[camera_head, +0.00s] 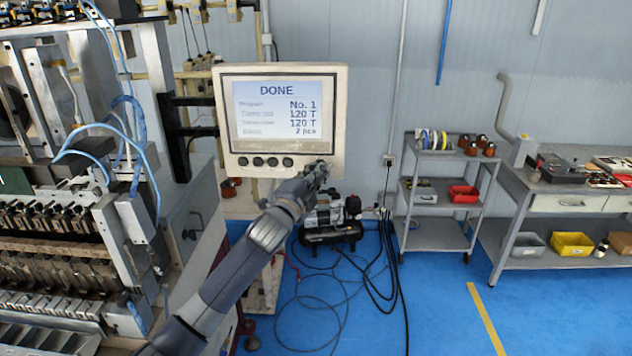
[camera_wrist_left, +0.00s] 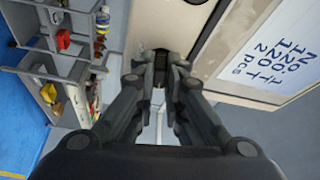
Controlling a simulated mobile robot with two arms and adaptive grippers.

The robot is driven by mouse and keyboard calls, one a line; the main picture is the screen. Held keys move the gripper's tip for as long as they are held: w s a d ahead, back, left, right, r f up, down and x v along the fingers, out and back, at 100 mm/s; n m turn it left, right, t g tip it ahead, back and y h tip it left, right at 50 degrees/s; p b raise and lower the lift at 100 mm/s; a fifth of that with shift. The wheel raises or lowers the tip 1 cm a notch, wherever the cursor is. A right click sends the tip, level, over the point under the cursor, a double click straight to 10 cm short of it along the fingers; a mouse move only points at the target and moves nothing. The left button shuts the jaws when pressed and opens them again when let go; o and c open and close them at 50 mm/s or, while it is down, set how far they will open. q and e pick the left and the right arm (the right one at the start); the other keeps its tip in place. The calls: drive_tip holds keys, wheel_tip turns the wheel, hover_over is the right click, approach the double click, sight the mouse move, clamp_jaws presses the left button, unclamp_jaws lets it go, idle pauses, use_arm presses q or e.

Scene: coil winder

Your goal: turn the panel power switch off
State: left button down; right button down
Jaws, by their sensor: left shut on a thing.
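The panel (camera_head: 214,112) is a beige box with a lit screen that reads DONE, on an arm beside the winder. A row of dark round buttons (camera_head: 273,162) runs along its lower edge. My left gripper (camera_head: 322,168) is at the panel's lower right corner. In the left wrist view the fingers of my left gripper (camera_wrist_left: 161,72) close on a small dark part at the panel's edge, likely the power switch (camera_wrist_left: 176,57). The fingers mostly hide it, and its position cannot be read. The panel's screen (camera_wrist_left: 268,50) shows sideways there. My right gripper is not in view.
The coil winder (camera_head: 75,240) stands close on the left with blue hoses. A small compressor (camera_head: 335,222) and loose black cables lie on the floor below the panel. A grey cart (camera_head: 436,185) and a workbench (camera_head: 560,200) stand at the right.

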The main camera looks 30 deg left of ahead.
use_arm(q)
drive_tip(key=shift+w+d+f+n+y+b, duration=0.15)
drive_tip(key=shift+n+y+b, duration=1.25)
drive_tip(key=shift+n+b, duration=1.5)
drive_tip(key=shift+d+f+n+y+b, duration=0.15)
drive_tip(key=shift+n+y+b, duration=1.5)
drive_tip(key=shift+n, duration=2.1)
drive_tip(key=shift+w+d+f+n+y+b, duration=0.15)
drive_tip(key=shift+n+y+b, duration=1)
drive_tip(key=shift+n+b, duration=1.85)
drive_tip(key=shift+n+p, duration=0.35)
drive_tip(key=shift+n, duration=0.1)
drive_tip(key=c, duration=1.7)
unclamp_jaws()
drive_tip(key=shift+o, duration=0.2)
drive_tip(key=shift+r, duration=0.15)
wheel_tip(320, 180, up, 10)
drive_tip(key=shift+f, duration=0.1)
